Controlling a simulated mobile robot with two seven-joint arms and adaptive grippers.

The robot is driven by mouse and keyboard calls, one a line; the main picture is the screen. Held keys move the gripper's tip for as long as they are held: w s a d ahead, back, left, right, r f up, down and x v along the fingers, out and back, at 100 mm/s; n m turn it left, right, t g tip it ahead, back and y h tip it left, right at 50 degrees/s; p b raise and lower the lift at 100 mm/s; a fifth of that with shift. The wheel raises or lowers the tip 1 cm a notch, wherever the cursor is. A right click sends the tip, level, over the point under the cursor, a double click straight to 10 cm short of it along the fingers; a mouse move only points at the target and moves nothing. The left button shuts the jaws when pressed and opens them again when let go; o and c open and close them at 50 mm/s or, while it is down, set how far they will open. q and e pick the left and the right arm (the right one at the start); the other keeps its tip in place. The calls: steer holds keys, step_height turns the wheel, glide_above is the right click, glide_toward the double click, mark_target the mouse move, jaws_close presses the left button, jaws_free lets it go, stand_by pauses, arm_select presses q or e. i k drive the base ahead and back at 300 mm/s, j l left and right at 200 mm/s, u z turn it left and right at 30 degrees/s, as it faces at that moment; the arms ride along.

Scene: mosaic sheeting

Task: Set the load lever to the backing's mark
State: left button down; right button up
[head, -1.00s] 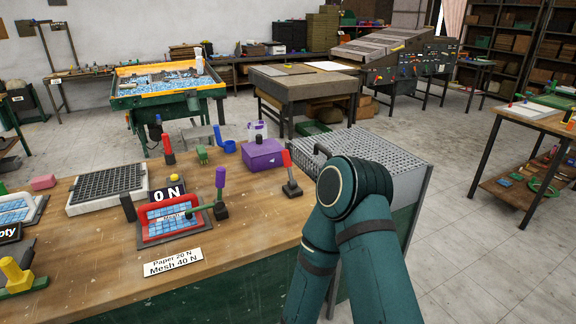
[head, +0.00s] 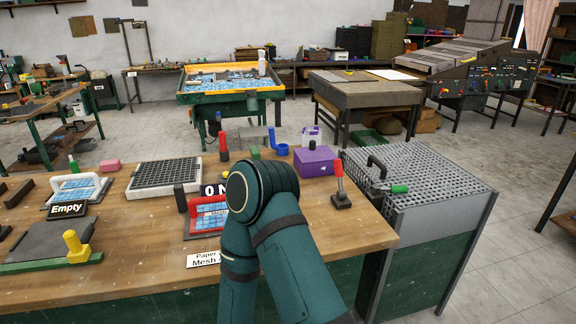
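A small press stands on the wooden bench, with a red frame (head: 201,217) around a blue tiled sheet (head: 208,220). Its black display (head: 211,190) reads "0 N", partly covered. A white card (head: 203,261) in front shows "Paper" and "Mesh"; its right part is hidden. My arm's teal elbow covers the press's right side, and the purple-handled lever seen there earlier is hidden. I see no mark on a backing. A separate red-handled lever (head: 339,178) stands on a black base to the right. Neither gripper is in view.
A purple box (head: 314,162) and a blue cup (head: 280,150) stand behind my elbow. A grated cabinet (head: 440,178) with a black handle and a green grip (head: 399,189) adjoins the bench's right. An "Empty" sign (head: 67,210) and yellow-handled tool (head: 76,247) are left.

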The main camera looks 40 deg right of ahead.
mark_target(341, 193)
steer(key=k+l+u, duration=0.1)
steer(key=l+u, duration=0.3)
steer(key=k+l+u, duration=0.15)
steer(key=l+u, duration=0.2)
steer(key=k+l+u, duration=0.15)
steer(key=l, duration=0.2)
steer(key=k+l+u, duration=0.15)
steer(key=l, duration=0.15)
steer(key=k+l+u, duration=0.25)
steer(key=k+l, duration=0.2)
steer(key=l, duration=0.15)
steer(key=k+l+u, duration=0.1)
steer(key=k+l, duration=1.35)
steer(key=l, duration=0.25)
steer(key=i, duration=0.55)
